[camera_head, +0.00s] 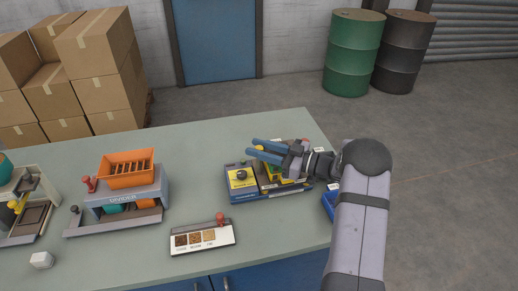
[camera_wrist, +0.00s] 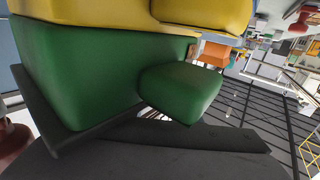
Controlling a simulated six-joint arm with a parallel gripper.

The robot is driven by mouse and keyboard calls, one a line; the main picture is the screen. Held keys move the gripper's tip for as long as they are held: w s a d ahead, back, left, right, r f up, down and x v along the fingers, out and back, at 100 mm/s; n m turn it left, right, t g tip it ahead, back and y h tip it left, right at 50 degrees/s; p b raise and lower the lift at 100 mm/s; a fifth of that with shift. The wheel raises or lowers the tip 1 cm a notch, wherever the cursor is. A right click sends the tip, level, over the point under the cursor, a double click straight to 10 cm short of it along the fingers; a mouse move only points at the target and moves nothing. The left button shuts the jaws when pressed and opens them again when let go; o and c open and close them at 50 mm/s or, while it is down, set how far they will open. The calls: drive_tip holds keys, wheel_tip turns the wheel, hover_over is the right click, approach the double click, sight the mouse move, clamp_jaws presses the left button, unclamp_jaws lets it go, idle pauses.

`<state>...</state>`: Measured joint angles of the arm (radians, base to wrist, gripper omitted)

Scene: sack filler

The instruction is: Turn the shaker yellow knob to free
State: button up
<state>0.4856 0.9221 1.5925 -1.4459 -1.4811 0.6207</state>
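The machine with a blue base (camera_head: 262,193) stands at the right of the table. Its left part has a yellow panel (camera_head: 243,181) with a black knob (camera_head: 241,175) on top. Its right part carries a yellow and green body, partly hidden by my gripper. A small yellow piece (camera_head: 259,148) shows between my fingers; I cannot tell whether it is the yellow knob. My gripper (camera_head: 252,147) is above the machine, its two blue fingers apart and pointing left. In the wrist view, a green block (camera_wrist: 100,75) with yellow parts (camera_wrist: 205,14) fills much of the picture, very close.
A blue bin (camera_head: 327,205) is at the table's right edge, partly hidden by my arm. A sample tray (camera_head: 203,240) with a red knob lies in front. An orange-hopper machine (camera_head: 126,175) stands left. The table (camera_head: 205,150) is clear behind and between them.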

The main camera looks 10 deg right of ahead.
sight(259, 147)
wheel_tip(259, 147, up, 10)
drive_tip(key=p, duration=0.7)
